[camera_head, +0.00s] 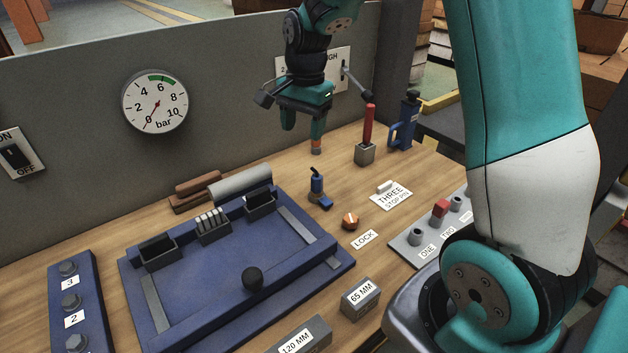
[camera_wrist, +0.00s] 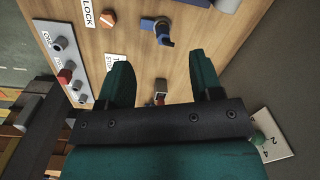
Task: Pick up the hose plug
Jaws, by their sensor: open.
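My gripper (camera_head: 303,130) hangs over the back of the bench, pointing down, open and empty.
A blue valve-like piece (camera_head: 317,186) stands nearby. A red-handled tool in a grey block (camera_head: 365,152) and a blue jug-shaped item (camera_head: 403,134) are to the right. A grey panel (camera_head: 220,95) rises behind. A blue tray fixture (camera_head: 222,262) fills the left front.

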